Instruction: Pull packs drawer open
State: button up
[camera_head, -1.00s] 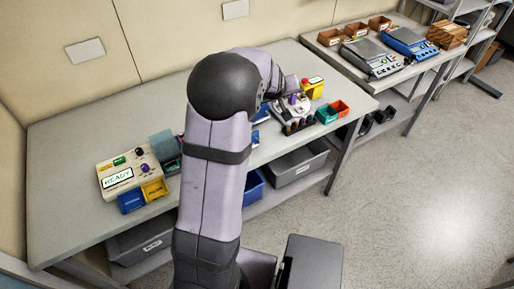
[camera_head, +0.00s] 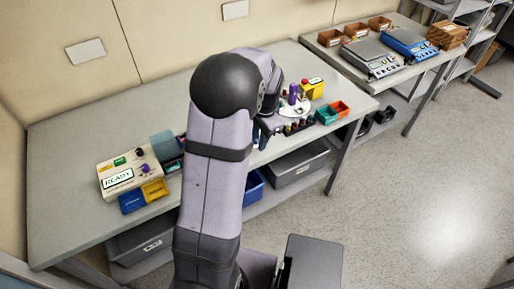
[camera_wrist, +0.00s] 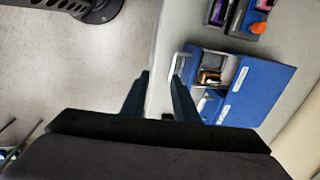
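A blue drawer unit (camera_wrist: 262,88) with white labels lies at the right of the wrist view. Its front part shows an open compartment with brown and dark items (camera_wrist: 208,78) inside. A pale bar handle (camera_wrist: 179,62) stands out from the drawer's left side. My gripper (camera_wrist: 161,77) is open, with its two dark fingers apart. The right fingertip overlaps the lower part of the handle in the picture; I cannot tell whether they touch. The left finger is over the bench edge and floor, clear of the handle. In the head view, my arm hides most of the blue unit.
A small dark holder with an orange knob (camera_wrist: 258,28) is beyond the drawer unit. In the head view, a READY device (camera_head: 118,179) stands on the bench (camera_head: 70,140) at left, and green and orange bins (camera_head: 327,115) at right. Floor is clear in front.

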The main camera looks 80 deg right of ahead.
notch_tip(320, 180, down, 6)
jog(key=p, duration=0.1)
jog(key=shift+w+d+f+p, duration=0.15)
jog(key=shift+w+d+p, duration=0.2)
jog(key=shift+w+p, duration=0.05)
jog(key=shift+a, duration=0.15)
grip_shut()
jog(key=shift+f, duration=0.1)
jog(key=shift+a+f, duration=0.1)
jog(key=shift+a, duration=0.1)
dwell(0.9)
grip_release()
jog(key=shift+d, duration=0.1)
jog(key=shift+r, duration=0.2)
